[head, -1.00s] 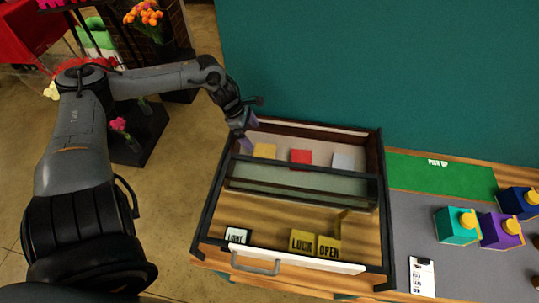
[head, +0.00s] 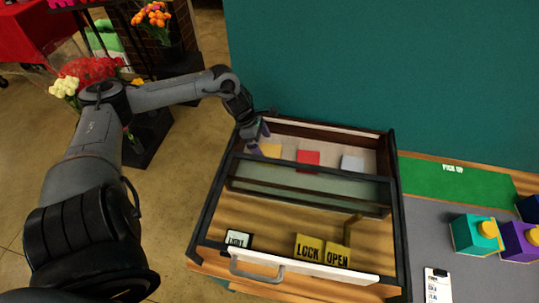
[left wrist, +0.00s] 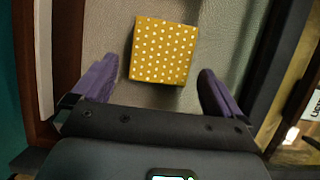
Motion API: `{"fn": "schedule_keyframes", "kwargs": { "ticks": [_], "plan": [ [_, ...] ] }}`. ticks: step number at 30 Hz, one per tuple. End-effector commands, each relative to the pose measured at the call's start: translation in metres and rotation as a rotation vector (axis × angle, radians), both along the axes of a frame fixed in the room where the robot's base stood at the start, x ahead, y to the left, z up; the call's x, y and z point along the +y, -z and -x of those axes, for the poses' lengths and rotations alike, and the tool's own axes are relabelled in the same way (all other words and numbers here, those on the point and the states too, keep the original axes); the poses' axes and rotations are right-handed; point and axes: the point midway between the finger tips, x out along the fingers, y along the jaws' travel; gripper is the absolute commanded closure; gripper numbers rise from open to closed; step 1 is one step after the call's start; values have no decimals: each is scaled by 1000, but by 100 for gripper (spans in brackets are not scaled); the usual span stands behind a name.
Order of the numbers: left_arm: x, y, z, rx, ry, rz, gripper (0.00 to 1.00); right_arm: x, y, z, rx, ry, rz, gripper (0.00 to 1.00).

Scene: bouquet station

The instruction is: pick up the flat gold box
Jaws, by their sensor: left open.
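The flat gold box (left wrist: 163,50), with white dots, lies on the grey floor of the display case's back compartment. In the head view the gold box (head: 270,150) is at the left end of a row, partly behind my gripper. My left gripper (head: 261,143) reaches into that compartment from the back left. In the left wrist view my left gripper (left wrist: 157,92) is open, its purple fingers on either side of the box's near end, with gaps on both sides. Nothing is between the fingertips but the box's near edge area. My right gripper is not in view.
A red box (head: 308,157) and a pale blue box (head: 352,164) lie to the right in the same compartment. The case's dark frame (head: 205,208) and crossbar stand close around. Teal (head: 478,234) and purple (head: 519,241) boxes stand on the counter at right.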

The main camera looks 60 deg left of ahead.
Motion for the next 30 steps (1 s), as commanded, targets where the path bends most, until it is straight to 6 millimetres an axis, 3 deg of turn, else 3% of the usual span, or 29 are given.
{"fn": "schedule_keyframes", "kwargs": {
  "ticks": [9,20,30],
  "plan": [
    [-10,32,-9,-2,-2,4,0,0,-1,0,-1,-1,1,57],
    [-11,39,-10,1,0,0,0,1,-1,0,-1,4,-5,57],
    [-11,38,-11,0,0,0,47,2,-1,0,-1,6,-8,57]
  ]
}}
